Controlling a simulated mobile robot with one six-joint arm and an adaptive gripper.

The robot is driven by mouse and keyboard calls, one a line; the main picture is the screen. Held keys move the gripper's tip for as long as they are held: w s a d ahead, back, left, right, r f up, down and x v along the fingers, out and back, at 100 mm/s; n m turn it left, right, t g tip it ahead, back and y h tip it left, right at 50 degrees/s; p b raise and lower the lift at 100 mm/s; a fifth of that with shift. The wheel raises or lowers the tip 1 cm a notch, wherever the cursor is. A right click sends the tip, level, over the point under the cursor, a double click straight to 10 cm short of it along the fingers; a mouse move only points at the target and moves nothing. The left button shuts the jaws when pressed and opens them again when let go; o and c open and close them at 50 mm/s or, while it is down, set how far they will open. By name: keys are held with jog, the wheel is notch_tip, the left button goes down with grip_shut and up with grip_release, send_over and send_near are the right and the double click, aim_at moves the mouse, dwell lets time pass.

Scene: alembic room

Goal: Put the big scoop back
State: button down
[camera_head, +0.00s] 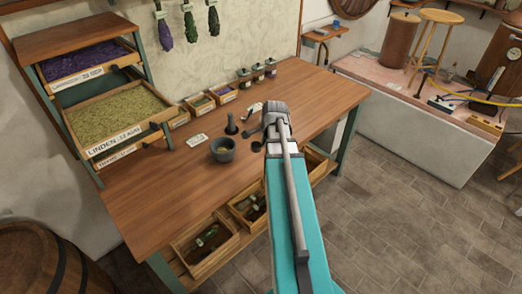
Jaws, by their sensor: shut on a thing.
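My gripper (272,118) is above the right half of the wooden workbench (180,188), seen from behind along my teal arm. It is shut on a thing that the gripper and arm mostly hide. A small pale piece (254,108) shows just left of the gripper and may be part of the big scoop; its full shape is hidden. I cannot tell whether it touches the bench.
A grey mortar (222,151), a dark upright pestle-like thing (231,125) and a small label card (197,140) are left of my gripper. Small boxes (201,103) and jars (258,72) line the back. Herb trays (120,115) stand left. The front left bench is clear.

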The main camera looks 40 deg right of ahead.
jog(key=shift+s, duration=0.15)
jog(key=w+d+f+b, duration=0.9)
jog(key=shift+w, duration=0.25)
dwell(0.5)
jog(key=shift+f, duration=0.1)
jog(key=shift+w+d+f+b, duration=0.35)
jog(key=shift+f+b, duration=0.2)
jog(key=shift+b, duration=0.1)
jog(key=shift+a+f+b, duration=0.1)
jog(key=shift+f+b, duration=1.3)
